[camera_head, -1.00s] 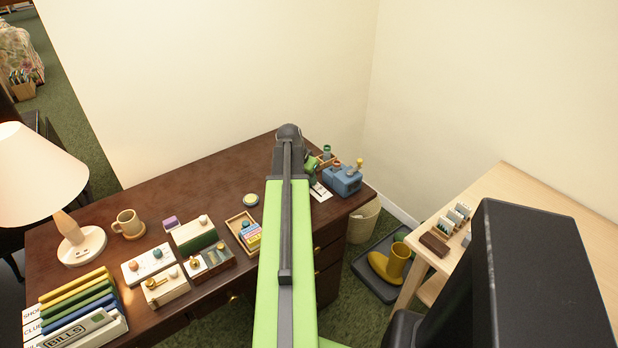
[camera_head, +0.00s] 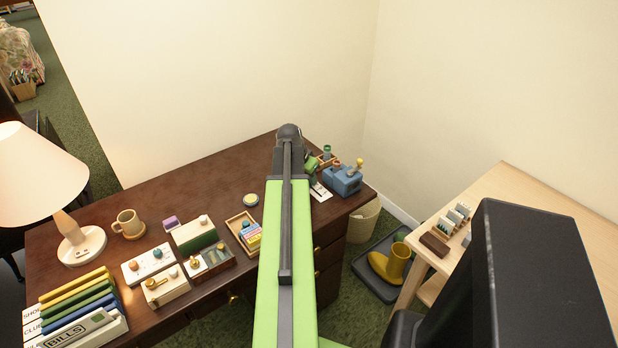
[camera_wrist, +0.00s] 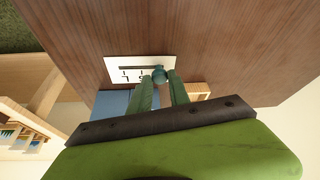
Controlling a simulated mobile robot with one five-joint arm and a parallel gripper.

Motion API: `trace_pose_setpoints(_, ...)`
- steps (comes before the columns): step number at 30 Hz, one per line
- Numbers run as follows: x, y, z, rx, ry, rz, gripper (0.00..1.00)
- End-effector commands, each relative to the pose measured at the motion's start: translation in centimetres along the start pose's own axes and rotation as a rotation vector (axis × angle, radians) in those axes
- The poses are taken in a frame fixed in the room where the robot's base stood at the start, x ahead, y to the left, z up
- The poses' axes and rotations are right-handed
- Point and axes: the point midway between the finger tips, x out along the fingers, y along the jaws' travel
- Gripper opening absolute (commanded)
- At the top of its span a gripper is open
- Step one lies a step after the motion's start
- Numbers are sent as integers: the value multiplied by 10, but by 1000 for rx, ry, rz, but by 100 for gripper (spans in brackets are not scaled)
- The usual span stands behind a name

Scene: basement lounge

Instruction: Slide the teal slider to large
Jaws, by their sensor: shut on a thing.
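A white plate (camera_wrist: 112,66) with a dark straight slot and printed letter marks lies on the brown desk in the wrist view. The teal slider knob (camera_wrist: 159,73) sits at the right end of the visible slot. My gripper (camera_wrist: 162,78) has its two green fingers on either side of the knob and is shut on it. One letter looks like an L on the left; the mark near the knob is partly covered. In the head view, part of the white plate (camera_head: 320,191) shows right of my arm, and the knob cannot be made out there.
A blue box (camera_head: 342,181) with a yellow-topped lever stands close right of the plate. A tray of coloured blocks (camera_head: 243,231) lies left of my arm. The desk's back middle (camera_head: 215,185) is clear.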

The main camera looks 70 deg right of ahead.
Motion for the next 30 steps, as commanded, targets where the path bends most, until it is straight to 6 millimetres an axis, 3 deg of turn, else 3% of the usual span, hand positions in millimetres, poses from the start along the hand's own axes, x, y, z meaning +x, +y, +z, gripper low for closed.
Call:
trace_pose_setpoints(5,-1,10,2,2,1,2,0)
trace_pose_setpoints(13,-6,59,15,2,1,3,0)
trace_pose_setpoints(22,-6,65,16,0,-2,8,0)
trace_pose_setpoints(23,-6,66,16,0,-2,8,24)
trace_pose_setpoints(27,-6,65,16,0,-1,7,42)
trace_pose_setpoints(30,-6,64,16,0,-1,5,45)
